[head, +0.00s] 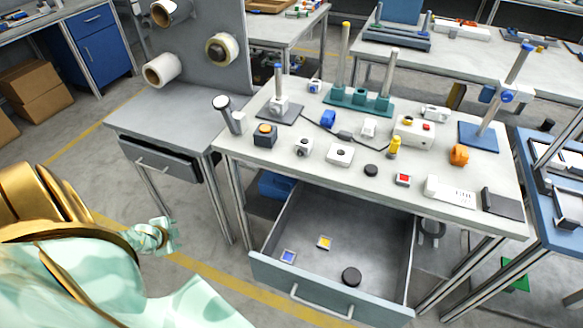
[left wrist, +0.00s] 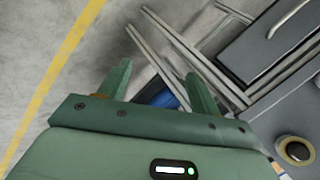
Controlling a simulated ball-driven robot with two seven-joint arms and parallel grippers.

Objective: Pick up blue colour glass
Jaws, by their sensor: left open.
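A small square piece with a blue centre and a pale frame, which looks like the blue glass (head: 288,257), lies flat in the open drawer (head: 330,298) under the white workbench, near its front left. My left gripper (head: 170,236) is in the air left of the drawer, apart from it. In the left wrist view my left gripper (left wrist: 158,75) is open and empty, with grey floor and table legs beyond its fingers. The blue glass cannot be made out in that view. My right gripper is not in view.
A yellow square piece (head: 325,243) and a black disc (head: 351,276) lie in the same drawer. The white workbench (head: 335,185) above carries several small parts. A grey table (head: 165,110) with a slightly open drawer (head: 160,160) stands left.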

